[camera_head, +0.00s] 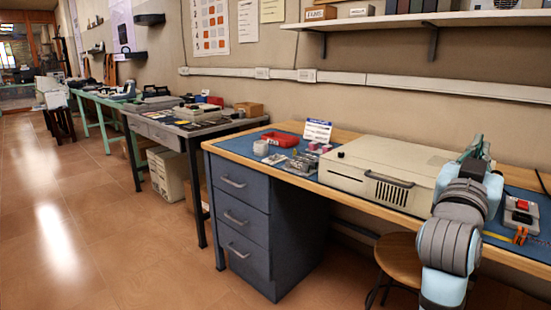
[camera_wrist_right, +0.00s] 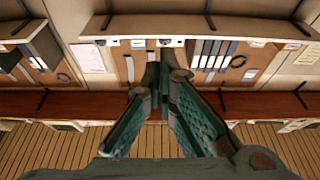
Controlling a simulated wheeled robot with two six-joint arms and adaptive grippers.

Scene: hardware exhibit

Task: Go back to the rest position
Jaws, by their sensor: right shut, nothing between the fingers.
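My right arm comes in at the lower right of the head view, grey and light blue. Its gripper (camera_head: 474,150) is raised over the right end of the workbench, in front of the beige case. In the right wrist view the green-padded fingers (camera_wrist_right: 163,75) come together at their tips with nothing between them. My left gripper is in neither view.
The workbench (camera_head: 230,146) with blue drawers carries a beige case (camera_head: 385,165), a red tray (camera_head: 280,138) and small parts. A stool (camera_head: 398,255) stands below. A shelf (camera_head: 440,21) runs above. The floor (camera_head: 90,230) at left is clear.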

